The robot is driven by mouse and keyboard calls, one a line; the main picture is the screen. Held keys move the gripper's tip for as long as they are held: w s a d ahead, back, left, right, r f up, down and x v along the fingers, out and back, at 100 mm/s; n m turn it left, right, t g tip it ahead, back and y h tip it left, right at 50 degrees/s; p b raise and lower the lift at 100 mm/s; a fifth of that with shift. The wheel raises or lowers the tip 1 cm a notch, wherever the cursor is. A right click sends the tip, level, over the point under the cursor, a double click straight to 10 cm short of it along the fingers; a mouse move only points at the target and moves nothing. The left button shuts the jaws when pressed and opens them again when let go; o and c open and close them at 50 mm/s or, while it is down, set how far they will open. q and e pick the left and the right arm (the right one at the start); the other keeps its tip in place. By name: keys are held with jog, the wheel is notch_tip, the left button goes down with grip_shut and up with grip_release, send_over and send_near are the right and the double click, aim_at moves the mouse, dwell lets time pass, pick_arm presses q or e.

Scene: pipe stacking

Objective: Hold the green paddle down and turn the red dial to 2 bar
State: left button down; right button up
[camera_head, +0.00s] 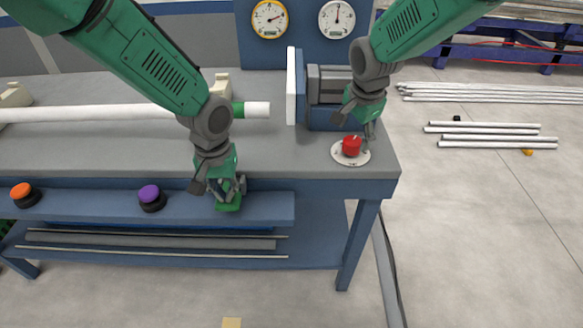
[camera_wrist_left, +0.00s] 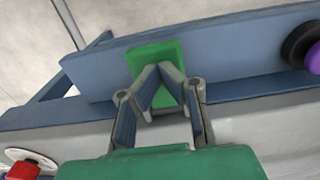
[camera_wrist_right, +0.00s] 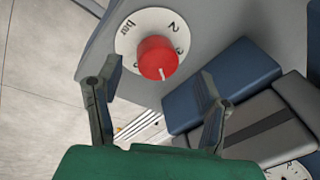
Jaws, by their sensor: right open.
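The green paddle (camera_head: 229,206) is on the front blue rail of the bench; it also shows in the left wrist view (camera_wrist_left: 152,52). My left gripper (camera_head: 228,191) is shut, with its fingertips together over the paddle and seemingly touching it. The red dial (camera_head: 351,146) sits on a white scale plate at the bench's right corner. In the right wrist view the dial (camera_wrist_right: 157,56) has a white mark on its lower side, pointing away from the visible 2. My right gripper (camera_head: 361,127) is open just above and behind the dial, apart from it.
Two gauges, one yellow-rimmed (camera_head: 269,19) and one white-rimmed (camera_head: 337,19), hang on the back panel. An orange button (camera_head: 21,191) and a purple button (camera_head: 149,194) are on the front rail. A white pipe (camera_head: 95,113) lies along the bench. Loose pipes (camera_head: 490,137) lie on the floor at right.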

aim_at(353, 142)
pick_arm(q)
jog(key=shift+d+f, duration=0.25)
jog(key=shift+f, duration=0.65)
pick_arm(e)
jog(key=shift+d, duration=0.3)
pick_arm(q)
jog(key=shift+s+a+f, duration=0.1)
jog(key=shift+f, duration=0.1)
pick_arm(e)
jog(key=shift+a, duration=0.1)
jog(key=m+h, duration=0.1)
jog(key=m, duration=0.2)
jog(key=shift+m, duration=0.4)
jog(key=shift+a+m, duration=0.1)
jog(key=shift+m, duration=0.9)
jog(key=shift+a+x, duration=0.2)
jog(key=shift+x, duration=2.25)
jog(key=shift+s+d+f, duration=0.1)
jog(key=shift+s, duration=0.05)
jog(key=c, duration=1)
